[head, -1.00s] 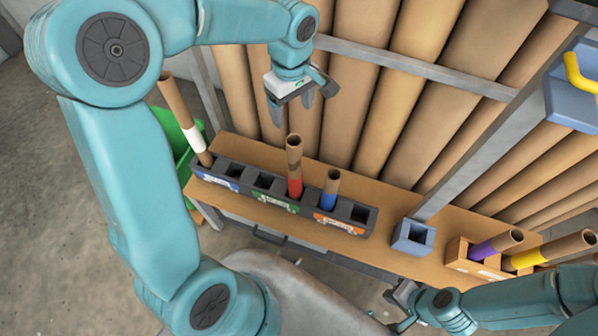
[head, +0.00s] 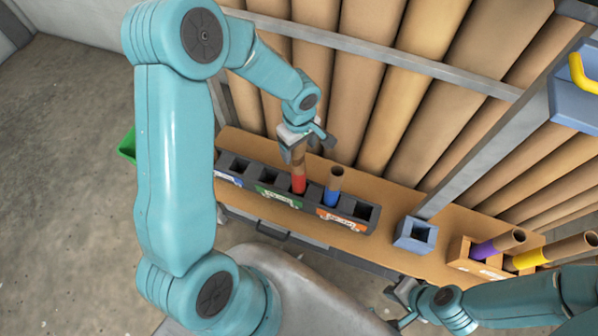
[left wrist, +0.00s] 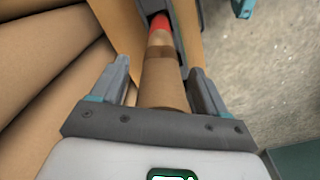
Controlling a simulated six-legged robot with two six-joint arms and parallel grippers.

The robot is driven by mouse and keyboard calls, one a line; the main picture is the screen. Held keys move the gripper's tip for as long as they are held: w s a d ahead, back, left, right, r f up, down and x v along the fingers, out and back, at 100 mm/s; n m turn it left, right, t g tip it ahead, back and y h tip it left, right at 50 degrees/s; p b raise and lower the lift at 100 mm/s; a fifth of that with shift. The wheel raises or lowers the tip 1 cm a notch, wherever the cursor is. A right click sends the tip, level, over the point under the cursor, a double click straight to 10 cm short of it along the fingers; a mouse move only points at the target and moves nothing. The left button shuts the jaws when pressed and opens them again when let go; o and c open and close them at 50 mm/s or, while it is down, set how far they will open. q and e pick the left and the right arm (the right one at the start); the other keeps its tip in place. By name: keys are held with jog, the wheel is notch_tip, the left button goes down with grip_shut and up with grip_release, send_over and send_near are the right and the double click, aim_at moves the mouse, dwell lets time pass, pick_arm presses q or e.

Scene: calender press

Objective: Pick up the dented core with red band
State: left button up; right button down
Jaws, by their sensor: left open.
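The core with the red band (head: 299,183) stands upright in a slot of the dark rack (head: 258,201). In the left wrist view this core (left wrist: 162,75) runs up the middle, with its red band at the far end. My left gripper (head: 298,150) is open at the upper part of the core, with one finger on each side of it. The left wrist view shows gaps between the fingers (left wrist: 158,95) and the core. A dent cannot be made out clearly. My right gripper (head: 398,305) is at the bottom, by the bench's front edge; its jaws are unclear.
A blue-banded core (head: 332,190) stands just right in the same rack. A blue square holder (head: 415,235), a purple-banded core (head: 492,244) and a yellow-banded core (head: 545,254) are further right. Large brown rolls (head: 375,90) and a metal rail (head: 400,60) stand behind.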

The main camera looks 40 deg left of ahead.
pick_arm(q)
jog(key=shift+s+a, duration=0.1)
jog(key=c, duration=1.2)
grip_shut()
